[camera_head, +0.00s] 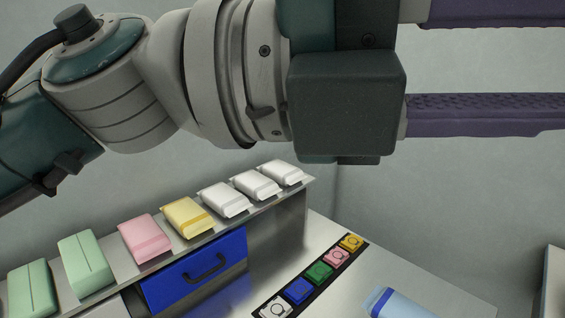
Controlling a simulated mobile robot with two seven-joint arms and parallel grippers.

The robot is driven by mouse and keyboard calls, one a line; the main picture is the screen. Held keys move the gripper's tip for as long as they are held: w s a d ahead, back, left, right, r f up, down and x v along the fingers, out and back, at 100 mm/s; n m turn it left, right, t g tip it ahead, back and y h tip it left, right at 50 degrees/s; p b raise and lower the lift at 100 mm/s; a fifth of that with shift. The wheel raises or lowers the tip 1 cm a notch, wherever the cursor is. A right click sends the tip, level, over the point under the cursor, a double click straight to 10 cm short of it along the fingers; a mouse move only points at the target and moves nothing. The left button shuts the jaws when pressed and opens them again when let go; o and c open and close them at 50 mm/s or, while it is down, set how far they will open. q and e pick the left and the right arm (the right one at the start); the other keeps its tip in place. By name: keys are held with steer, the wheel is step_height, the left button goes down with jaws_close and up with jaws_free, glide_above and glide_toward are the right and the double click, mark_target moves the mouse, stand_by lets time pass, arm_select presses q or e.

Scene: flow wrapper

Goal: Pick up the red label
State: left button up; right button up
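No red label is clearly visible in the head view. My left gripper (550,66) is high at the upper right, above the flow wrapper's surface. Its two purple fingers are wide apart with nothing visible between them, though the upper finger is cut off by the frame's top. My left arm fills much of the upper part of the view. My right gripper is not in view.
Wrapped packs stand in a row on a metal ledge: green, pink (145,238), yellow (188,217) and white (225,200). Below are a blue drawer (196,270) and a black strip of coloured buttons (319,272). A blue-and-white object (402,305) lies lower right.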

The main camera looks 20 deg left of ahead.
arm_select(q)
steer(key=a+f+m+g+y+b, duration=0.1)
steer(key=a+f+m+y+b, duration=0.2)
steer(key=f, duration=0.6)
steer(key=a+f+g+y+b, duration=0.1)
steer(key=a+f+y+b, duration=0.2)
steer(key=f, duration=0.6)
steer(key=a+f+m+g+y+b, duration=0.2)
steer(key=f+y+b, duration=0.25)
steer(key=f, duration=0.45)
steer(key=a+f+y+b, duration=0.2)
steer(key=a+f, duration=0.2)
steer(key=a, duration=0.2)
steer(key=w+a+f+n+y+b, duration=0.1)
steer(key=a+f+y+b, duration=0.2)
steer(key=a+f, duration=0.2)
steer(key=w+a+f+y+b, duration=0.1)
steer(key=a+f+y+b, duration=0.1)
steer(key=a, duration=0.4)
steer(key=shift+w+a+f+n+y+b, duration=0.1)
steer(key=shift+a+f+n+y+b, duration=0.15)
steer(key=shift+f, duration=0.4)
steer(key=shift+w+a+f+n+y+b, duration=0.15)
steer(key=shift+f+y, duration=0.15)
steer(key=shift+f, duration=0.35)
steer(key=f, duration=0.6)
steer(key=shift+s+d, duration=0.1)
steer(key=shift+d, duration=0.1)
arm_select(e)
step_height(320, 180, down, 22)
